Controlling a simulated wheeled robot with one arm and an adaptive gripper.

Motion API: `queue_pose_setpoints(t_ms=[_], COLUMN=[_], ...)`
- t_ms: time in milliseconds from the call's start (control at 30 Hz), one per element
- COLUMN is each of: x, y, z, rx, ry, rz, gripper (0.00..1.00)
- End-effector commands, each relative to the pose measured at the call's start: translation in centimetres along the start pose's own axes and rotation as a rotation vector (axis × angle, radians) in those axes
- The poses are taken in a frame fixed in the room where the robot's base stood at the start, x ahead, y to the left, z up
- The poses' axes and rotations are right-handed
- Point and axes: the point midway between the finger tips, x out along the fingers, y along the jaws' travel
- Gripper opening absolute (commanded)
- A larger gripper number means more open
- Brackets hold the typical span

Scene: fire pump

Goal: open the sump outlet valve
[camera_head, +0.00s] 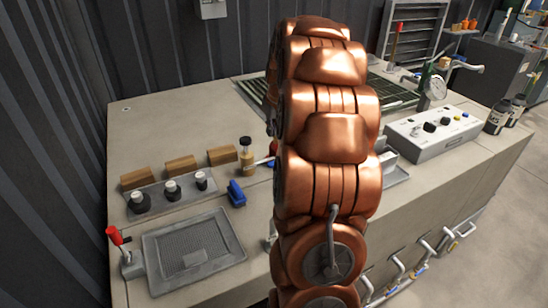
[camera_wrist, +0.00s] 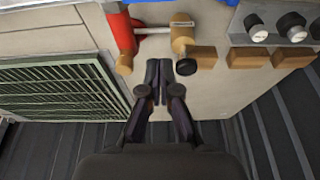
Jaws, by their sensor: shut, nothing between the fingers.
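No label marks the sump outlet valve, so I cannot tell which fitting it is. A brass fitting with a dark round end (camera_wrist: 182,44) stands on the bench's far side; it also shows in the head view (camera_head: 246,160). A pale rod joins it to a red part (camera_wrist: 125,30), mostly hidden behind my arm in the head view. My gripper (camera_wrist: 159,78) is shut and empty, its tips just beside the brass fitting; contact cannot be told. It is hidden in the head view. Several lever handles (camera_head: 397,272) line the bench's front face, and a red-handled lever (camera_head: 116,238) stands at the front left.
Wooden blocks (camera_head: 181,165) and black knobs (camera_head: 172,189) lie left of the brass fitting, near a blue item (camera_head: 236,193) and a grey tray (camera_head: 192,252). A grate (camera_wrist: 60,88) lies beside my gripper. A control box (camera_head: 436,132) and gauge (camera_head: 434,87) stand right. Dark ribbed walls close the back.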

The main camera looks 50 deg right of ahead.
Motion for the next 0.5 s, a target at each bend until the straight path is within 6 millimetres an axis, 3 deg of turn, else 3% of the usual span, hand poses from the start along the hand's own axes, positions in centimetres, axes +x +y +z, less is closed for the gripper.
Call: queue_pose_setpoints(t_ms=[500], x=[0.59], y=[0.39], z=[-0.13], rx=[0.002], ry=[0.002], rz=[0.003], gripper=[0.0])
